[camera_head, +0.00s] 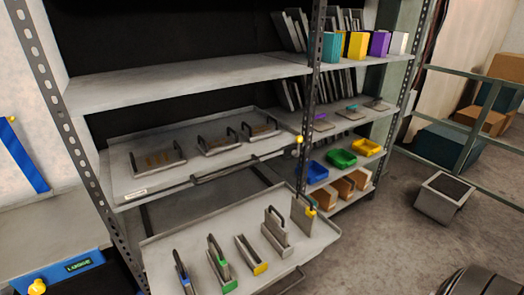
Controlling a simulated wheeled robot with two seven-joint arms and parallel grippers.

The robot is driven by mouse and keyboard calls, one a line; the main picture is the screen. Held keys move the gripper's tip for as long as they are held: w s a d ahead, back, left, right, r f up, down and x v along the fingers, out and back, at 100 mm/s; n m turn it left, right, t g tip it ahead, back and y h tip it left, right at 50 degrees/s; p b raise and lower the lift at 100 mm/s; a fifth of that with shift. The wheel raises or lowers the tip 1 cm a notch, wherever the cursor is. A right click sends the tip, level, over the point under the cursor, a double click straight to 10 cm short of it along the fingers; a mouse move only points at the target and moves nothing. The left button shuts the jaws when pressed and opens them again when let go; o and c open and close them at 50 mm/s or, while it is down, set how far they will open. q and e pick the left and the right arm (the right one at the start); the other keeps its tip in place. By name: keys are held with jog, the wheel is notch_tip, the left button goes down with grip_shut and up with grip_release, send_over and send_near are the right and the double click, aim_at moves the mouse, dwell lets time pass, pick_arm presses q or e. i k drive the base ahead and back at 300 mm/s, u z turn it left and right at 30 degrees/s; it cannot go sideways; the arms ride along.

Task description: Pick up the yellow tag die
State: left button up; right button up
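Several metal dies stand on the pulled-out lower tray (222,223) of the grey shelf rack. Two of them show yellow. One is a low grey bar with a yellow front end (251,255), near the middle of the tray. The other is an upright plate with a dark handle and a small yellow tag (303,213), at the tray's right end. A die with a blue tag (182,273) and one with a green tag (220,266) stand to the left. A grey die with a handle (275,232) stands between the two yellow-marked ones. Neither gripper is in view.
The tray above (125,178) holds handled dies; the top shelf (175,80) is bare. The right bay holds coloured boxes (357,45), bins (341,158) and brown cartons (342,188). A grey container (436,203) stands on the open floor (380,240). A rail (480,80) runs at right.

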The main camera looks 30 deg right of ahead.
aim_at(303, 216)
jog(key=z, duration=1.35)
